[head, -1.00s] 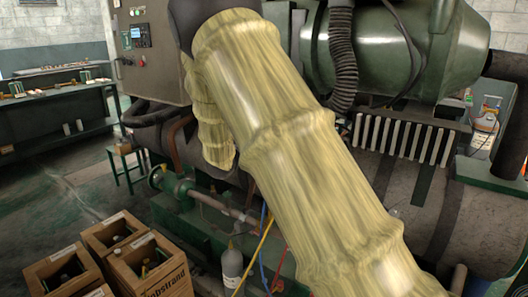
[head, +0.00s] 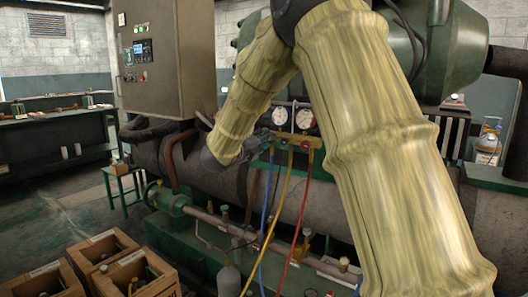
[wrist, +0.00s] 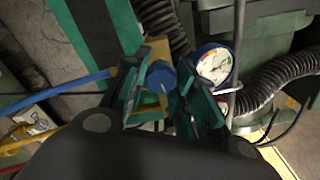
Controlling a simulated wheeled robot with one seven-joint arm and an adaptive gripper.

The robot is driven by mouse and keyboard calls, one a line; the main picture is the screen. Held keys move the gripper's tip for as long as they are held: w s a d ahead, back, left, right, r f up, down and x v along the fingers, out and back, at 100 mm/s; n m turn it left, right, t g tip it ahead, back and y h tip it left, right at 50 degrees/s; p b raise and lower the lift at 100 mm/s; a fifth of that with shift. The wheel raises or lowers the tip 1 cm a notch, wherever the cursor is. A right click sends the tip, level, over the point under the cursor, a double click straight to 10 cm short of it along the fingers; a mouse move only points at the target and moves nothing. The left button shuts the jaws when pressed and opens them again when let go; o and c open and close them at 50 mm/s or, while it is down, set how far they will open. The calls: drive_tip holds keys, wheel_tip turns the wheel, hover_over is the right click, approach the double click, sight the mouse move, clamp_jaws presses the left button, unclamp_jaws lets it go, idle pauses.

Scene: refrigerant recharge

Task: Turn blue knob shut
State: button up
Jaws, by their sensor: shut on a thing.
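The blue knob (wrist: 160,76) is on the left end of the brass gauge manifold (head: 316,140). In the wrist view it sits between the two dark green fingers of my gripper (wrist: 158,88), which is shut on it. The fingers partly cover the knob's sides. A blue-rimmed gauge (wrist: 215,63) is just right of the knob. In the head view my gripper (head: 260,142) reaches the manifold's left end from the left and hides the knob there.
Blue (head: 267,205), yellow (head: 276,215) and red (head: 298,215) hoses hang below the manifold. A second gauge (head: 305,119) is red-rimmed. A grey cylinder (head: 229,279) and wooden crates (head: 100,246) stand below. A black corrugated hose (wrist: 275,82) runs right of the gauge.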

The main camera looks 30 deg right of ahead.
drive_tip(key=shift+f+m+b, duration=0.3)
drive_tip(key=shift+m+b, duration=0.4)
drive_tip(key=shift+b, duration=0.2)
drive_tip(key=shift+r+m+b, duration=0.15)
drive_tip(key=shift+m+b, duration=0.15)
drive_tip(key=shift+b, duration=0.05)
drive_tip(key=o, duration=1)
drive_tip(key=shift+o, duration=0.2)
drive_tip(key=v, duration=1.2)
